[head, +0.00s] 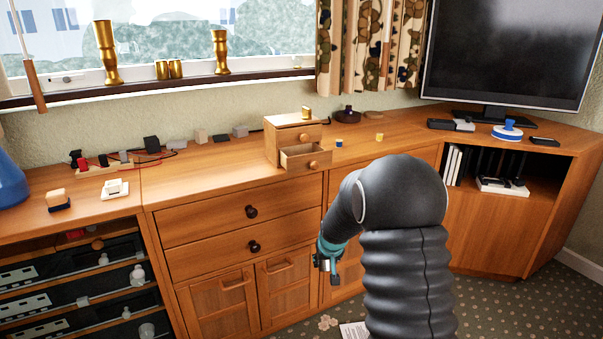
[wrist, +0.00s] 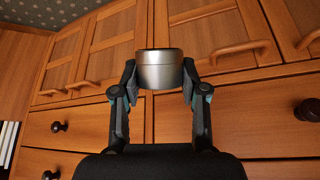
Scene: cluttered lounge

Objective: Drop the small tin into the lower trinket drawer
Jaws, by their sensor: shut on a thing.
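The small tin (wrist: 160,72) is a silver metal cylinder with a lid seam, seen in the wrist view. My gripper (wrist: 159,66) is shut on it, one finger at each side. In the head view my gripper (head: 328,260) hangs in front of the sideboard, below its top and well below the trinket box; the tin is hard to make out there. The small wooden trinket box (head: 272,143) stands on the sideboard. Its lower drawer (head: 313,164) is pulled out and its upper drawer (head: 297,137) is shut. The lower drawer's floor is only partly visible.
A gold object (head: 306,113) sits on the trinket box. A blue cylinder (head: 339,143) and a yellow one (head: 379,137) stand to its right. The sideboard's drawers (head: 230,210) and doors are shut. A large television (head: 510,50) stands at right.

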